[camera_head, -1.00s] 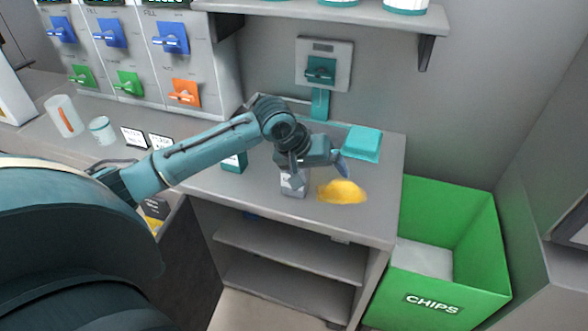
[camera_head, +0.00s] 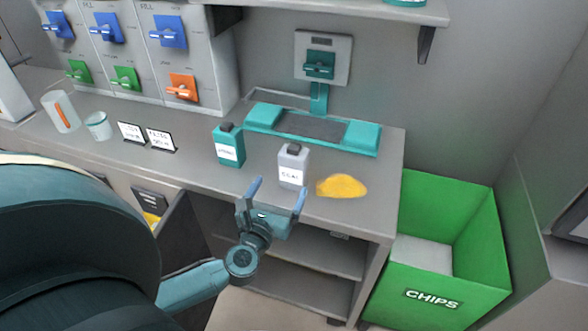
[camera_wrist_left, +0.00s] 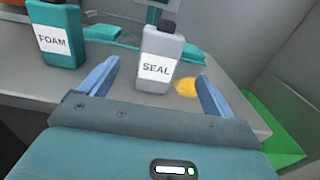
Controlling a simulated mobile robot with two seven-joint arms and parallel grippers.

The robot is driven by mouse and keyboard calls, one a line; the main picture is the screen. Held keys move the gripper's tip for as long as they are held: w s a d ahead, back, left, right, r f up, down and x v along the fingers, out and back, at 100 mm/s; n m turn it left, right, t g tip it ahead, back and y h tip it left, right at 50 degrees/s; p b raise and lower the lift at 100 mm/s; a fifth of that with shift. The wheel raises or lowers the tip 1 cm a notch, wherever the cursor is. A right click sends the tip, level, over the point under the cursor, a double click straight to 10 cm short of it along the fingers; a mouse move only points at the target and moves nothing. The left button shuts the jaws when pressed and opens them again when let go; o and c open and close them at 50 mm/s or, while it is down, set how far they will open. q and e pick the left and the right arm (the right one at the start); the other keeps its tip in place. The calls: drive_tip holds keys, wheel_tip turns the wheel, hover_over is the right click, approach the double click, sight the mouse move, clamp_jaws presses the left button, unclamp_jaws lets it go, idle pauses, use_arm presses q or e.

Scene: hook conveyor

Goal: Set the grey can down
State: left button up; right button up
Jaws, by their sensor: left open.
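The grey can (camera_head: 293,165), with a dark cap and a white label, stands upright on the counter (camera_head: 225,196), left of a yellow heap. In the left wrist view the can (camera_wrist_left: 160,50) shows beyond the fingers and its label reads SEAL. My left gripper (camera_head: 277,196) is open and empty in front of the counter's front edge, with its fingers pointing toward the can. In the left wrist view the open fingers (camera_wrist_left: 157,85) are apart from the can. My right gripper is not in view.
A teal can (camera_head: 228,147) labelled FOAM stands left of the grey can. The yellow heap (camera_head: 342,186) lies at its right. A teal fixture (camera_head: 361,138) is behind. A green CHIPS bin (camera_head: 470,275) stands right of the counter. An open drawer (camera_head: 181,228) is below.

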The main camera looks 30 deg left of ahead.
sight(297, 155)
use_arm(q)
drive_tip(key=p+x, duration=0.1)
drive_tip(key=x, duration=1.1)
drive_tip(key=shift+w+r, duration=0.15)
drive_tip(key=shift+w, duration=0.3)
drive_tip(key=shift+c, duration=0.2)
drive_tip(key=shift+r, duration=0.1)
drive_tip(key=c, duration=1.4)
